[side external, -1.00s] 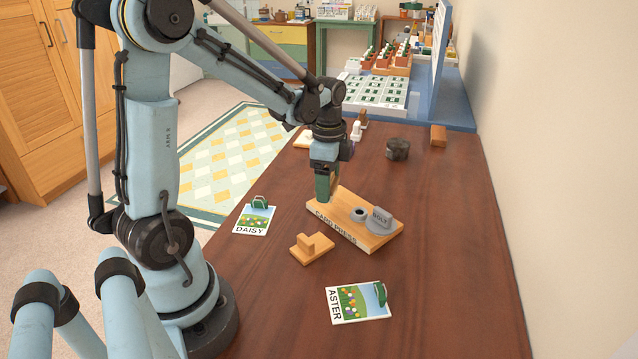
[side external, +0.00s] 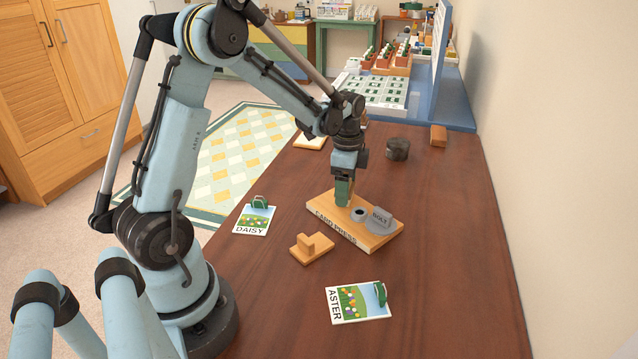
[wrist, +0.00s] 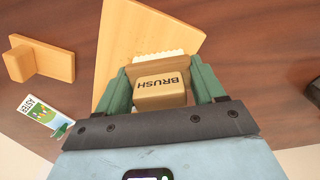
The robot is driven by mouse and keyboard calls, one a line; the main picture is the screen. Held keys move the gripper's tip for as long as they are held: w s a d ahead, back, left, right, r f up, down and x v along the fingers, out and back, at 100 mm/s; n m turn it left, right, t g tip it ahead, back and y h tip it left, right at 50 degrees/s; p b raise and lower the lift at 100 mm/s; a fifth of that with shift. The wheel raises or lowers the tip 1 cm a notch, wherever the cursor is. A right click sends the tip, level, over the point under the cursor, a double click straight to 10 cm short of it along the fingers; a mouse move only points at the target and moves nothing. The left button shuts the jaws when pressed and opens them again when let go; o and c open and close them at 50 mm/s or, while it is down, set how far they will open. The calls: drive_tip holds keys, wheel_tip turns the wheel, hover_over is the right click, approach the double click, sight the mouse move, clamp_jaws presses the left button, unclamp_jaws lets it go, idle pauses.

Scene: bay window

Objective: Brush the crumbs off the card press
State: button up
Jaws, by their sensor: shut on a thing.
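The card press (side external: 328,222) is a light wooden board with its name along the front edge, lying on the brown table. It also fills the top middle of the wrist view (wrist: 135,35). My gripper (side external: 342,198) is over the press's back-left part, shut on the wooden brush (wrist: 162,92). The brush's pale bristles face the press; I cannot tell whether they touch it.
A stepped wooden block (side external: 311,248) stands in front of the press. The DAISY card (side external: 254,219) lies left, the ASTER card (side external: 358,302) in front, each with a green clip. A dark round object (side external: 397,149) and a wooden block (side external: 438,136) stand behind. The table's right side is clear.

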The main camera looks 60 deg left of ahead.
sight(327, 209)
drive_tip(key=shift+w+a, duration=0.1)
drive_tip(key=shift+w, duration=0.4)
drive_tip(key=shift+s+f, duration=0.15)
drive_tip(key=shift+s, duration=0.05)
drive_tip(key=shift+s+d, duration=0.15)
drive_tip(key=shift+s, duration=0.45)
drive_tip(key=shift+s+d, duration=0.15)
drive_tip(key=shift+s, duration=0.4)
drive_tip(key=shift+s+d+r, duration=0.15)
drive_tip(key=shift+s+r, duration=0.05)
drive_tip(key=shift+s, duration=0.5)
drive_tip(key=shift+s+d, duration=0.25)
drive_tip(key=shift+s, duration=0.85)
wheel_tip(327, 209, up, 8)
drive_tip(key=shift+f, duration=0.15)
